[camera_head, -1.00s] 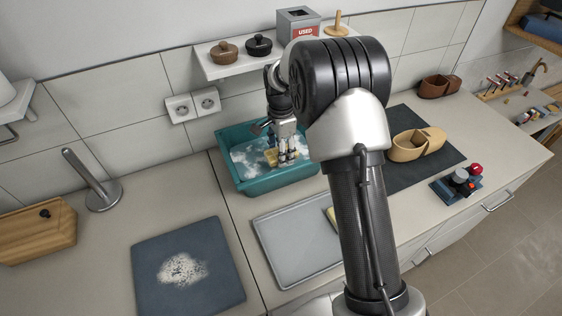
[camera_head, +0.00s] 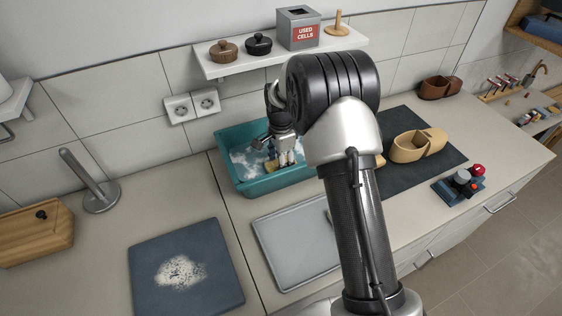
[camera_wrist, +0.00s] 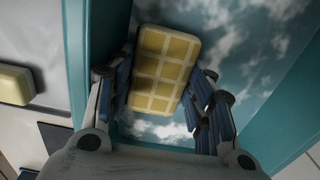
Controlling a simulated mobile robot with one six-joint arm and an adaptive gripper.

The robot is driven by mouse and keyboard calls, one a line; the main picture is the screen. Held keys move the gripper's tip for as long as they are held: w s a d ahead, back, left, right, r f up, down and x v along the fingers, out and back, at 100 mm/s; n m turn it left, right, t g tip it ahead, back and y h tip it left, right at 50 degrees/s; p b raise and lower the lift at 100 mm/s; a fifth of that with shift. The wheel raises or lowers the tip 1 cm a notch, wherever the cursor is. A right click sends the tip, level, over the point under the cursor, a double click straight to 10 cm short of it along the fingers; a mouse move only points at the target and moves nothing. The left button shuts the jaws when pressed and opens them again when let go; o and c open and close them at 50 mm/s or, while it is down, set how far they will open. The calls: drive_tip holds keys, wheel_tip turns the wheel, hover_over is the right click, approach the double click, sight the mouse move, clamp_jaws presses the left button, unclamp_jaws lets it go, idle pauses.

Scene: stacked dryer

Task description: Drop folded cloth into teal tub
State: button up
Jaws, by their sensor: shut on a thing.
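The folded cloth (camera_wrist: 163,68) is a yellow checked pad with pale lines. In the wrist view it sits between the two blue-padded fingers of my gripper (camera_wrist: 163,92), which is shut on it. The teal tub (camera_head: 238,133) stands on the counter against the tiled wall, with a blue-and-white cloudy surface inside. In the head view my gripper (camera_head: 284,158) points down within the tub's outline, and part of the cloth (camera_head: 270,166) shows beside the fingers. The tub's wall also shows in the wrist view (camera_wrist: 78,50). I cannot tell whether the cloth touches the tub's inner surface.
A grey tray (camera_head: 290,250) lies in front of the tub, and my arm hides its right part. Another yellow block (camera_wrist: 14,85) lies outside the tub. A shelf (camera_head: 235,64) with lidded pots and a used-cells box (camera_head: 299,28) is above. The left counter has free room.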

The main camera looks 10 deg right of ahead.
drive_tip(key=o, duration=0.6)
drive_tip(key=shift+s+f, duration=0.1)
drive_tip(key=shift+f, duration=0.1)
drive_tip(key=shift+o, duration=0.2)
drive_tip(key=s+r+n+t+p, duration=0.1)
drive_tip(key=s+r+n+p, duration=0.15)
drive_tip(key=r, duration=0.85)
drive_tip(key=s+r+n+p, duration=0.1)
drive_tip(key=s+r, duration=0.2)
drive_tip(key=r, duration=0.8)
drive_tip(key=s+r+n+t, duration=0.1)
drive_tip(key=s+r+n, duration=0.3)
drive_tip(key=s+r, duration=0.45)
drive_tip(key=s+f+n+t, duration=0.2)
drive_tip(key=s+n, duration=0.6)
drive_tip(key=s, duration=1.3)
drive_tip(key=shift+f, duration=0.15)
drive_tip(key=shift+d+b, duration=0.1)
drive_tip(key=shift+b, duration=0.2)
